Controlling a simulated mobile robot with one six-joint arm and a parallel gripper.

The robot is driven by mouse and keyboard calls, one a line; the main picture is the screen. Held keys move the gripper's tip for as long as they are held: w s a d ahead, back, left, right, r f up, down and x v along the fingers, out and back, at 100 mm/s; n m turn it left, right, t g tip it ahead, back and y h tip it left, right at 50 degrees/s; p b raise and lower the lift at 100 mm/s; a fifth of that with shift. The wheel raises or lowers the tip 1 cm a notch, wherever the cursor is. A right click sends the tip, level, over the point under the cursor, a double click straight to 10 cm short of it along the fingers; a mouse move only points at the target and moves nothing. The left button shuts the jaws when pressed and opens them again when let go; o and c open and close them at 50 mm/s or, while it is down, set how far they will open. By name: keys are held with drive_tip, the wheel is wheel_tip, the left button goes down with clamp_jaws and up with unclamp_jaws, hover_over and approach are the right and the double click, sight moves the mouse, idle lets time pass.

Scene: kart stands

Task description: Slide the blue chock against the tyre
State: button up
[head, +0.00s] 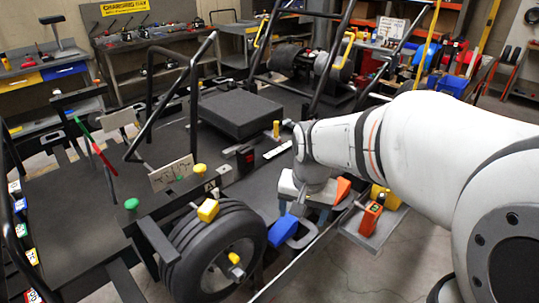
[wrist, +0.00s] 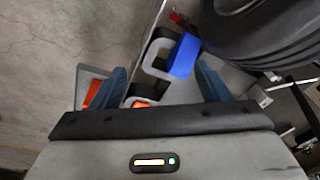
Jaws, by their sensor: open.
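The blue chock (head: 283,231) lies at the right side of the black tyre (head: 190,245), with a grey loop handle (wrist: 152,56) on its side away from the tyre. In the wrist view the blue chock (wrist: 184,57) is very close to the tyre (wrist: 265,32); I cannot tell whether they touch. My gripper (head: 305,215) is beside the chock on the handle side. In the wrist view its two blue fingers (wrist: 162,85) are spread apart, with the chock and handle ahead of and between them. Nothing is visibly gripped.
An orange block (head: 342,190) shows beside my gripper, and another orange piece (head: 370,218) stands on a grey plate at the right. The kart's frame fills the left. Bare concrete floor (head: 350,270) is free at front right.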

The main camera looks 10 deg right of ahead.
sight(289, 217)
drive_tip(key=w+f+m, duration=0.2)
drive_tip(key=w+f, duration=0.1)
drive_tip(key=w, duration=0.1)
drive_tip(key=w+f+m+g, duration=0.1)
drive_tip(key=w+f+m, duration=0.1)
drive_tip(key=w, duration=0.2)
drive_tip(key=w+f+m, duration=0.2)
drive_tip(key=w+f, duration=0.1)
drive_tip(key=shift+w+f+m+g, duration=0.3)
drive_tip(key=shift+w+f, duration=0.05)
drive_tip(key=shift+w, duration=0.05)
drive_tip(key=shift+f+p, duration=0.65)
drive_tip(key=shift+f, duration=3.2)
drive_tip(key=c, duration=1.1)
drive_tip(key=o, duration=1.1)
